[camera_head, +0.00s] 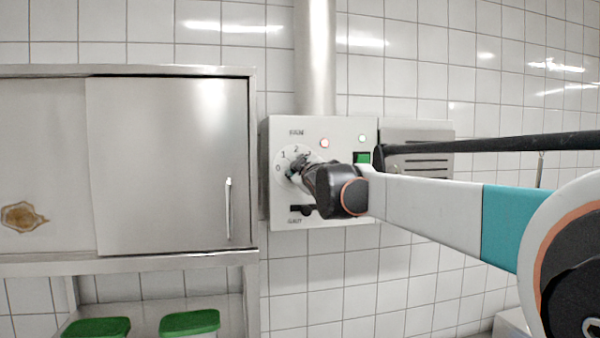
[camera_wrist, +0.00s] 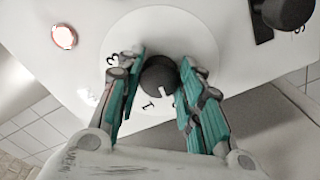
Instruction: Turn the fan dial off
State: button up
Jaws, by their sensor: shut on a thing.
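The fan dial is a round black knob (camera_wrist: 158,76) on a white disc (camera_wrist: 185,28) in the wrist view. My gripper (camera_wrist: 160,86) has its teal-padded fingers on either side of the knob and is shut on it. A white pointer mark on the knob faces the bottom of the wrist view, slightly right, near the printed 1. The 3 shows at left; the fingers hide other parts of the scale.
The control box (camera_head: 347,133) has a red light (camera_head: 325,143), a green switch (camera_head: 362,157) and a lower black knob (camera_head: 300,210). A duct (camera_head: 315,60) rises above it. A steel cabinet (camera_head: 170,165) stands left. Green-lidded containers (camera_head: 190,322) sit below.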

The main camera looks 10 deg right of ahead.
jog(key=shift+n, duration=0.6)
jog(key=o, duration=1.1)
jog(key=shift+c, duration=0.2)
jog(key=shift+s, duration=0.1)
